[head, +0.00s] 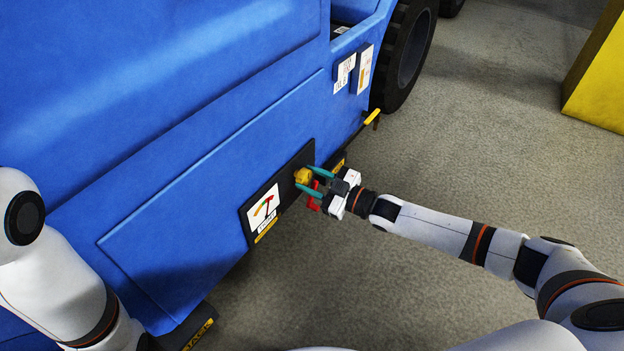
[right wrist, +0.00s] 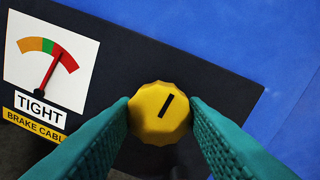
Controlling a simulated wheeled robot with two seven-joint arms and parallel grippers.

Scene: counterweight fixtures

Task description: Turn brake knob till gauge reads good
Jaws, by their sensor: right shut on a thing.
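The yellow brake knob (head: 302,175) sits on a black panel low on the blue vehicle's side. My right gripper (head: 311,180) is shut on it, with one teal finger on each side. In the right wrist view the knob (right wrist: 159,113) faces me, its black mark slanting up to the right. The gauge (head: 264,208) is left of the knob on the same panel. In the right wrist view the gauge (right wrist: 50,58) has orange, green and red bands, its needle is by the green-red border, and the label reads TIGHT. My left gripper is out of view.
The blue vehicle (head: 180,120) fills the left and middle. A yellow block (head: 600,75) stands at upper right. Grey floor is clear between.

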